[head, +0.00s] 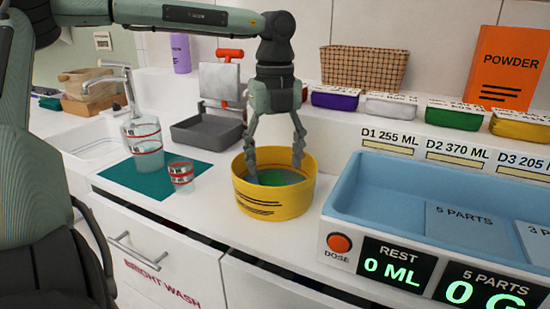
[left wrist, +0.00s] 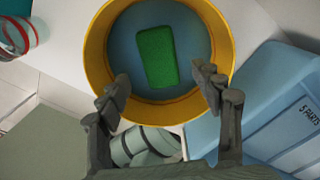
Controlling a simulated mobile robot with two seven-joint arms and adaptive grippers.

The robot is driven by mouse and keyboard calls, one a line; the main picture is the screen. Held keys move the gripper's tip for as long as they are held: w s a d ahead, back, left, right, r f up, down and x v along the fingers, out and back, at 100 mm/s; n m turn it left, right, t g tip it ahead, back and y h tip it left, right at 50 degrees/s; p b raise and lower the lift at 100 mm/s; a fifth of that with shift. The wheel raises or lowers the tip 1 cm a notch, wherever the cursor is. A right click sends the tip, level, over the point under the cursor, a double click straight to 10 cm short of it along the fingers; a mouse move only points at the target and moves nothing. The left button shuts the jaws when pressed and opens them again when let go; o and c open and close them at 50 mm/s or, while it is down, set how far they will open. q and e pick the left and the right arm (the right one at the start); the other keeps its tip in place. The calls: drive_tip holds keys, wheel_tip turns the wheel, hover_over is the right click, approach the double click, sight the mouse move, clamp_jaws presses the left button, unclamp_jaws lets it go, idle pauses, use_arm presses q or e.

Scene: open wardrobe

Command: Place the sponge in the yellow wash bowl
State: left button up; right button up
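The yellow wash bowl (head: 275,200) stands on the white counter in the head view. The green sponge (left wrist: 155,57) lies inside the bowl, on its blue-grey bottom. In the head view only a part of the sponge (head: 272,178) shows past the bowl's rim. My left gripper (head: 275,172) points down over the bowl, with its fingers spread wide. In the left wrist view its fingertips (left wrist: 163,88) are apart with nothing between them, and the sponge lies beyond them. The bowl's yellow wall (left wrist: 97,50) surrounds the sponge there. My right gripper does not show.
A blue tray unit (head: 365,185) stands close to the right of the bowl. A small cup (head: 181,178) and a teal mat (head: 150,183) are to its left. A grey tray (head: 207,131) stands behind. Small containers and a wicker basket (head: 365,67) line the back.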

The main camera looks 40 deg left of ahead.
sight(275, 183)
use_arm(q)
drive_tip(key=shift+r, duration=0.1)
idle(0.5)
wheel_tip(275, 183, up, 7)
idle(0.4)
idle(0.4)
